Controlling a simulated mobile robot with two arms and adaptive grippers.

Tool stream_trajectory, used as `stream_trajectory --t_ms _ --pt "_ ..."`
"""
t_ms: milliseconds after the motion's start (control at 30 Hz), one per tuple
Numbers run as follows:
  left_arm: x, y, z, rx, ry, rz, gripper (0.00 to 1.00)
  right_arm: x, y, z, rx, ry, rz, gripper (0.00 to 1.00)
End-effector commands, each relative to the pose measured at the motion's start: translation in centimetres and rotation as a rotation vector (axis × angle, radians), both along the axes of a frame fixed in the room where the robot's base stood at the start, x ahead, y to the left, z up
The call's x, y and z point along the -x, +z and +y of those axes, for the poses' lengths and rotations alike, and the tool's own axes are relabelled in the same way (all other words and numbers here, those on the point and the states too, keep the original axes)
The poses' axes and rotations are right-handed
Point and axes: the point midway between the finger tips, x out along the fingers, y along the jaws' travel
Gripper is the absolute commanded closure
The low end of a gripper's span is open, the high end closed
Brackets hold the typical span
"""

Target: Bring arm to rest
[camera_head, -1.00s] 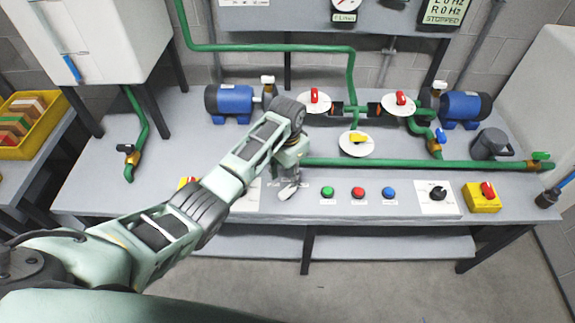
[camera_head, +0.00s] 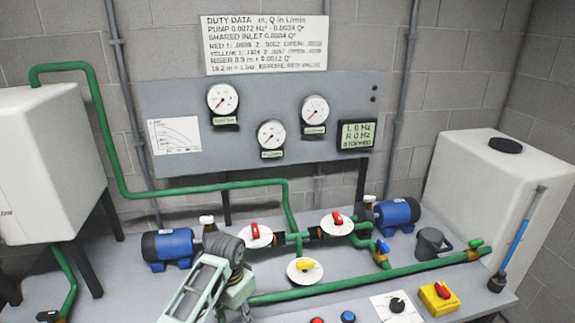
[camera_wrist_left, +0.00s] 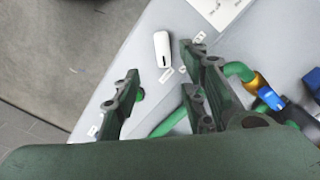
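My left arm (camera_head: 207,290) comes in at the bottom of the head view, its wrist over the bench in front of the left red-handled valve. The fingers of that arm are below the head picture's edge. In the left wrist view my left gripper (camera_wrist_left: 160,98) has its dark green fingers spread apart, with nothing held between them. My right gripper is in neither view.
On the bench stand two blue pumps (camera_head: 168,247) (camera_head: 396,212), red-handled valves (camera_head: 257,235) (camera_head: 338,223), a yellow-handled valve (camera_head: 305,270) and green pipes (camera_head: 340,287). A yellow switch box (camera_head: 439,297) sits at front right. White tanks (camera_head: 48,165) (camera_head: 480,180) flank it. The display (camera_head: 357,134) reads STOPPED.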

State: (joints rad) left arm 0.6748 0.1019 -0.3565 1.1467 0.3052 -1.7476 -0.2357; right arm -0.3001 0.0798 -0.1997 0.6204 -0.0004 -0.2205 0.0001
Motion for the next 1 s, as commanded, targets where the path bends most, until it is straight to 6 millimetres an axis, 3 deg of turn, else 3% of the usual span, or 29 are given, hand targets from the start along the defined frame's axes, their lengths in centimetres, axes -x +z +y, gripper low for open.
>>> stream_trajectory --t_ms 200,400,600,800,1000 --pt "6.5 -4.4 -1.1 0.039 0.034 -0.045 0.61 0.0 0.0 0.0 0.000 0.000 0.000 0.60" --pt "14.3 -6.0 -1.0 0.073 0.110 -0.114 0.61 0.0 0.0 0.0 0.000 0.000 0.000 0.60" --pt "21.6 -5.0 0.3 0.086 0.201 -0.182 0.61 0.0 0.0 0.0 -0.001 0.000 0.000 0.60" --pt "25.9 -3.1 1.5 0.083 0.263 -0.228 0.61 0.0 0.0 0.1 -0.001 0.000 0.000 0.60" --pt "28.8 -1.2 2.5 0.077 0.305 -0.259 0.61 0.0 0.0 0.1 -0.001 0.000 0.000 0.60"
